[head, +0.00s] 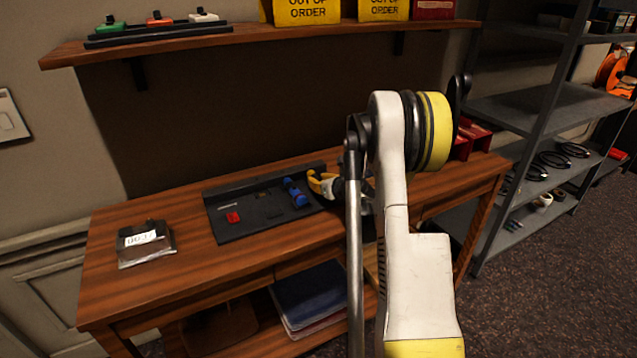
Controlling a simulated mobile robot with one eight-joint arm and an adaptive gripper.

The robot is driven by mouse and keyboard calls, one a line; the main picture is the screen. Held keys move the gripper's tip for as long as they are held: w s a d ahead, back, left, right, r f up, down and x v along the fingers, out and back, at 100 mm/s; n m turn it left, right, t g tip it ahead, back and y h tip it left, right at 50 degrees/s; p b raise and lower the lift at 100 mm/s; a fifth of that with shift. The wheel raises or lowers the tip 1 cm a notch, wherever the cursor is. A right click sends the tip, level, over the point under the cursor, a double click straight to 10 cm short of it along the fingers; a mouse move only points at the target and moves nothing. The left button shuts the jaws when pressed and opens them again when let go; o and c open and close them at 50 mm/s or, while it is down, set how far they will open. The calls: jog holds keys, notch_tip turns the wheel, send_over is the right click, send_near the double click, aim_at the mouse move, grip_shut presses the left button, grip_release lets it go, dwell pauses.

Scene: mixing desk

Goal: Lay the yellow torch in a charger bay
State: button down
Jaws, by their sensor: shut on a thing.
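A yellow object (316,182), seemingly the yellow torch, is at my gripper (328,186), which is shut on it. My arm hides part of both, and their exact contact is too small to make out. They are at the right end of a black tray-like panel (222,227) on the desk, which may be the charger. A blue torch-like object (294,192) lies on the panel just left of the yellow one. A small red piece (232,217) lies on its left part. Separate bays are hard to tell.
A clear box with a white label (141,239) sits on the wooden desk (185,275) to the left. The wall shelf (260,36) above holds a black rack (155,36) and yellow signs (310,12). Grey metal shelving (545,105) stands right. The desk's front left is clear.

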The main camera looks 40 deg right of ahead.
jog(key=shift+f, duration=0.15)
jog(key=c, duration=1.3)
grip_release()
jog(key=shift+o, duration=0.2)
